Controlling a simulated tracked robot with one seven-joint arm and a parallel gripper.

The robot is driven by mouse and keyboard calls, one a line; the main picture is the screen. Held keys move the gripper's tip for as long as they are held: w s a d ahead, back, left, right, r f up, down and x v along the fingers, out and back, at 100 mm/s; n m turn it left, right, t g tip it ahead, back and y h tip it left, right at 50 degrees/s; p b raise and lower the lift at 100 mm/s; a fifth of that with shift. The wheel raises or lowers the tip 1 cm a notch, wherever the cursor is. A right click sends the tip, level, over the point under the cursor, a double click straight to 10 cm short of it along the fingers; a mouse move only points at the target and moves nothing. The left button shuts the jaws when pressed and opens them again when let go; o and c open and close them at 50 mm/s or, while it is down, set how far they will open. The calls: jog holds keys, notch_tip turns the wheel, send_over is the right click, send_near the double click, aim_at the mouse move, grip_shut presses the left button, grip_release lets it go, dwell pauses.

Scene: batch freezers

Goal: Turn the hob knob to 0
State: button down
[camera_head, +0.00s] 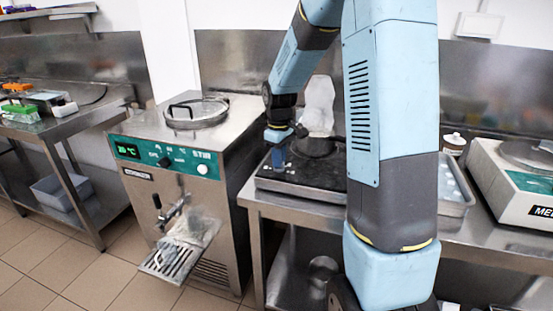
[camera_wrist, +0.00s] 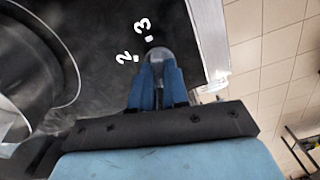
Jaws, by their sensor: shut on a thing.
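The black hob (camera_head: 300,185) lies on a steel table in the head view, with my gripper (camera_head: 278,157) reaching down over its left part. In the wrist view my gripper (camera_wrist: 157,82) has its two blue fingers closed on the rounded grey hob knob (camera_wrist: 158,54). White marks 2 and 3 show on the dark hob surface (camera_wrist: 100,60) just beyond the knob. The 0 mark and the knob's pointer are not visible. In the head view the knob is hidden by my gripper.
A dark pot (camera_head: 315,146) stands on the hob, close to my gripper, with a pale, bag-like thing (camera_head: 319,100) behind it. A batch freezer (camera_head: 165,172) stands to the left. A steel tray (camera_head: 456,190) and a white scale-like machine (camera_head: 515,183) are on the right.

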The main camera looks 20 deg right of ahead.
jog(key=shift+w+d+r+n, duration=0.1)
jog(key=shift+n, duration=1.2)
jog(key=c, duration=1.1)
grip_release()
notch_tip(320, 180, up, 14)
jog(key=shift+f, duration=0.25)
